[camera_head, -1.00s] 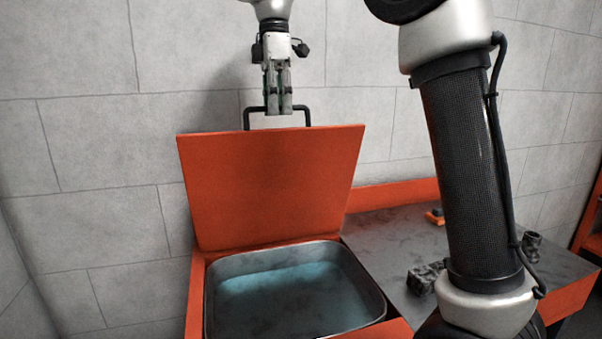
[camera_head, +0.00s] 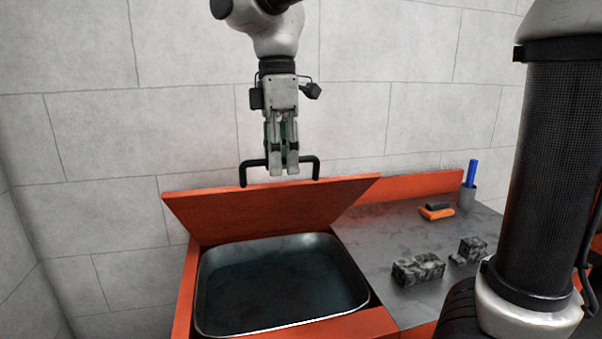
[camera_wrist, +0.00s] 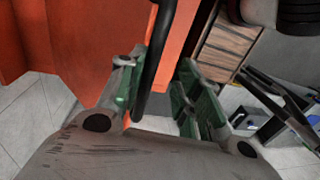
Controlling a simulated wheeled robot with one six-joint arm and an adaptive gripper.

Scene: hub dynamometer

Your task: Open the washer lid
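The handle also shows in the wrist view (camera_wrist: 158,50). My gripper (camera_head: 283,172) points down at the middle of the handle. In the wrist view its fingers (camera_wrist: 158,100) are parted. The bar passes between them, close to the left finger, with a gap to the right finger. The washer's metal basin (camera_head: 215,300) is uncovered at the front. The fingertips hide part of the handle.
A grey worktop (camera_head: 385,240) with an orange rim adjoins the washer at right. It bears dark blocks (camera_head: 418,269), an orange-and-black tool (camera_head: 436,211) and a cup (camera_head: 467,197) with a blue item. A grey block wall (camera_head: 90,150) stands behind.

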